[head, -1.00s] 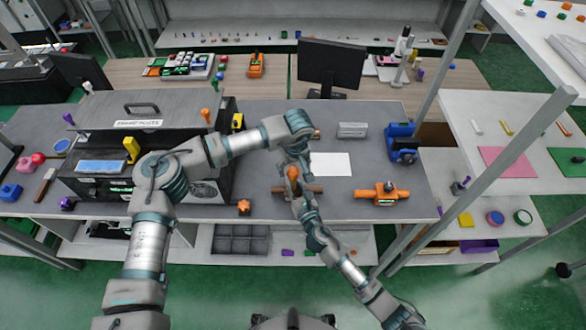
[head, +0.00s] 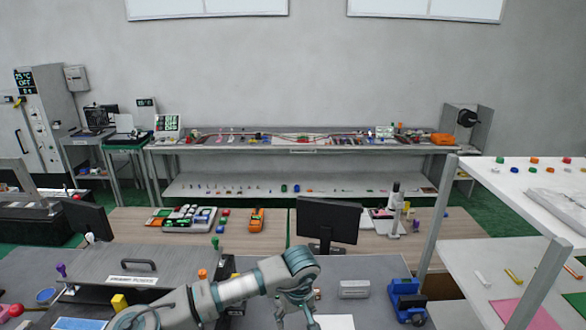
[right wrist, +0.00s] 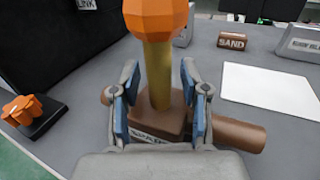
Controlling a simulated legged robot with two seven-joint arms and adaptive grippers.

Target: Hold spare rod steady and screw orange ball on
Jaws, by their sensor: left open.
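In the right wrist view an orange faceted ball (right wrist: 155,18) sits at the top of an upright tan rod (right wrist: 158,75); the frame cuts off the ball's top. Whether it is threaded on cannot be told. The rod stands on a brown block (right wrist: 160,122) with a brown cylinder (right wrist: 238,135) across it. My right gripper (right wrist: 158,108) is open, its blue-padded fingers on either side of the rod with gaps showing. My left gripper (head: 295,310) is open at the head view's bottom edge, partly cut off. The ball and rod are out of the head view.
A white sheet (right wrist: 270,92) and a brown block marked SAND (right wrist: 232,41) lie on the grey table. An orange knob on a dark base (right wrist: 32,115) is at left. A blue device (head: 406,302) and a grey block (head: 354,289) are right of my left gripper.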

